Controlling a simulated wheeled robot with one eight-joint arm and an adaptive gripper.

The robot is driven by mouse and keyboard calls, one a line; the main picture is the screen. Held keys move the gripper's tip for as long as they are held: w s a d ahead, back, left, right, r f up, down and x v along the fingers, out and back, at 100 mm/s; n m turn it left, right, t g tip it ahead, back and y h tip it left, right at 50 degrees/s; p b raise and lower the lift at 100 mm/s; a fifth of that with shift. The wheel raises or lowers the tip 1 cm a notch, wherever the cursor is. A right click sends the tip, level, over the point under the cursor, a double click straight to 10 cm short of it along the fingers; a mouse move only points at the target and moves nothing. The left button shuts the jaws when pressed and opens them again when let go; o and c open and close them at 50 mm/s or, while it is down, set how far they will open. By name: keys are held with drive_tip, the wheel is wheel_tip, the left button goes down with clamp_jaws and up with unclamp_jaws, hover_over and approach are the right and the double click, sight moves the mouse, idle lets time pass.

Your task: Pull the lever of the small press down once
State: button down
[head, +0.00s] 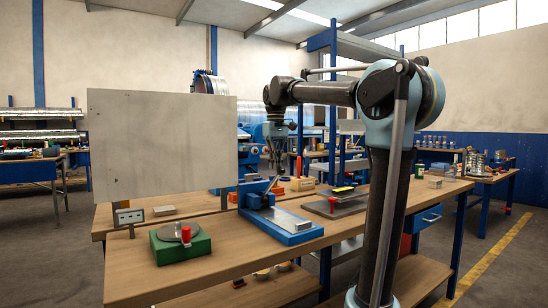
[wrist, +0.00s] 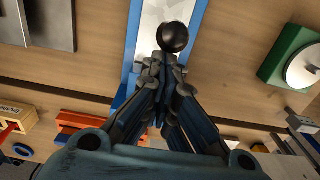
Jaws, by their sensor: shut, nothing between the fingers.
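The small press seems to be the blue device (head: 291,229) with a silver plate on the wooden bench. A thin lever (head: 271,186) rises from its back end. In the wrist view the black ball knob (wrist: 172,37) lies just beyond my fingertips, in front of the blue frame (wrist: 194,32) and silver plate. My gripper (head: 276,168) is above the back of the press, near the lever's top, pointing down. In the wrist view my gripper (wrist: 161,60) has its fingers together and empty; I cannot tell whether they touch the knob.
A large pale panel (head: 160,145) stands upright at the left. A dark plate (head: 334,208) lies right of the press.

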sight(280, 173)
drive_tip(key=shift+s+d+f, duration=0.2)
drive_tip(key=shift+s+f, duration=0.05)
drive_tip(key=shift+f, duration=0.1)
idle(0.3)
drive_tip(key=shift+s+d+f, duration=0.3)
drive_tip(key=shift+s+f, duration=0.15)
drive_tip(key=shift+f, duration=0.3)
drive_tip(key=shift+s+d+f, duration=0.25)
drive_tip(key=shift+s+f, duration=0.15)
drive_tip(key=shift+f, duration=0.3)
idle(0.3)
